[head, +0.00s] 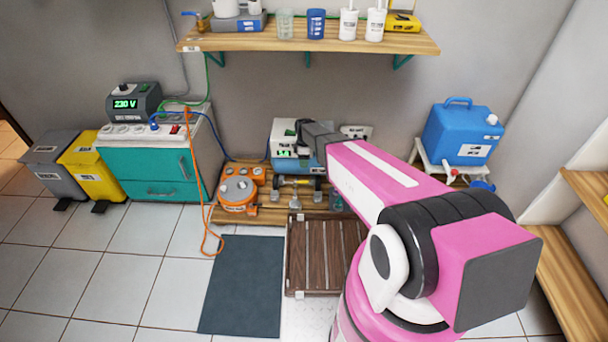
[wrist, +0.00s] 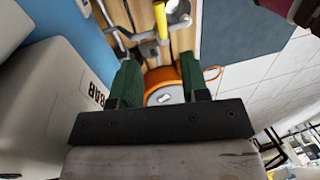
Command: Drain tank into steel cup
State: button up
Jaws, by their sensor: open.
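The compressor (head: 287,138) stands on the low wooden platform, with a blue tank (head: 290,166) at its underside. In the wrist view, blue surface (wrist: 85,25) and the pale housing marked BAR (wrist: 45,105) fill the left side. A yellow valve-like lever (wrist: 161,18) with metal parts lies beyond the fingertips. My gripper (wrist: 160,75) is open, its green fingers apart with nothing held between them. In the head view its fingers are hidden behind my arm and the compressor. Small grey items stand below the tank; I cannot tell which is the steel cup.
An orange round device (head: 238,192) sits left of the compressor; it also shows past my fingers (wrist: 165,80). A blue water container (head: 462,135) with a red tap stands at right. A slatted wooden mat (head: 325,255) and a dark mat (head: 241,285) lie in front.

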jog(key=f, duration=0.3)
jog(key=s+f, duration=0.1)
jog(key=f, duration=0.3)
jog(key=s+f, duration=0.1)
jog(key=f, duration=0.2)
jog(key=shift+f, duration=0.15)
jog(key=shift+s, duration=0.1)
grip_shut()
